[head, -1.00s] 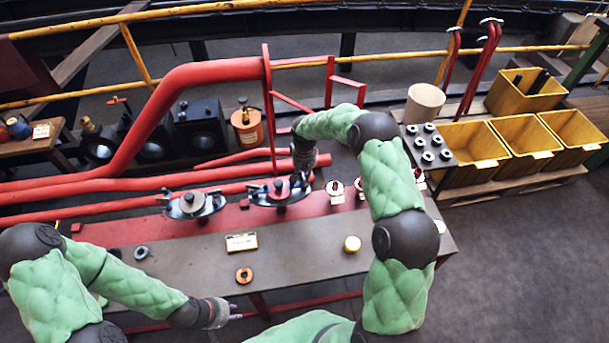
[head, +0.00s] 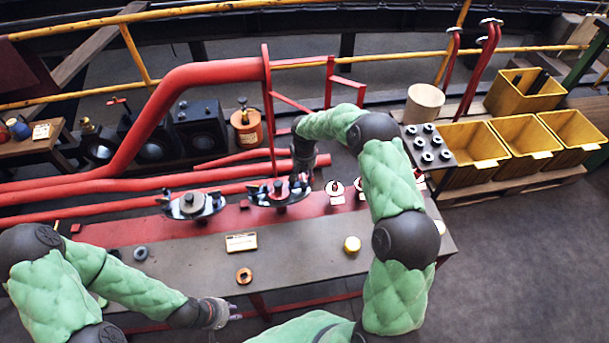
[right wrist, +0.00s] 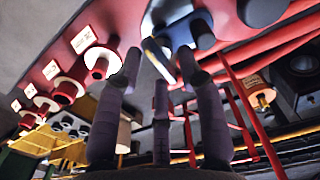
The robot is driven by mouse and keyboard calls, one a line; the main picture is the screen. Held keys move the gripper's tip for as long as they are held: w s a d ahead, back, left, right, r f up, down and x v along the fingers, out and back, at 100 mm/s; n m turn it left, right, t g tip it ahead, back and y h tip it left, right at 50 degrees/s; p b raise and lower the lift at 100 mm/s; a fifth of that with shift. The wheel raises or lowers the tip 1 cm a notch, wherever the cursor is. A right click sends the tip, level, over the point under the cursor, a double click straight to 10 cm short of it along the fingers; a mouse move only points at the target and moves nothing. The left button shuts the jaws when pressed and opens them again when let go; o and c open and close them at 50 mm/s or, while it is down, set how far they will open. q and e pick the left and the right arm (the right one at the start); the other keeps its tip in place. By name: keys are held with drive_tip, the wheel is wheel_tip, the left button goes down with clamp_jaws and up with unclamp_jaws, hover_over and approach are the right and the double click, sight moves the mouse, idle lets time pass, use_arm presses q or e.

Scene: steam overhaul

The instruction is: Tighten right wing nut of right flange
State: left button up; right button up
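Red-and-white round fittings (head: 335,188) stand just right of the right flange. A red pipe frame (head: 268,110) rises behind. Yellow bins (head: 468,150) stand right.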

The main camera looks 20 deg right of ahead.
wheel_tip(320, 180, up, 12)
idle(0.5)
drive_tip(key=shift+f, duration=0.1)
drive_tip(key=s+a+f+n+y, duration=0.1)
drive_tip(key=s+a+f+y, duration=0.1)
drive_tip(key=s+a+f, duration=0.5)
drive_tip(key=s+a+f+y, duration=0.1)
drive_tip(key=s+a+f, duration=0.35)
drive_tip(key=f, duration=0.55)
drive_tip(key=shift+y, duration=0.5)
drive_tip(key=s+a+f, duration=0.1)
drive_tip(key=s+a, duration=0.1)
drive_tip(key=s, duration=0.1)
drive_tip(key=s+a+f, duration=0.2)
drive_tip(key=s, duration=0.2)
drive_tip(key=s+a+f, duration=0.1)
drive_tip(key=s+a, duration=0.1)
drive_tip(key=s, duration=0.1)
drive_tip(key=shift+s+f, duration=0.15)
drive_tip(key=shift+f, duration=0.25)
drive_tip(key=s+a, duration=0.1)
drive_tip(key=s, duration=0.8)
drive_tip(key=shift+s+a+f, duration=0.15)
drive_tip(key=shift+a+f, duration=0.15)
drive_tip(key=shift+f, duration=0.05)
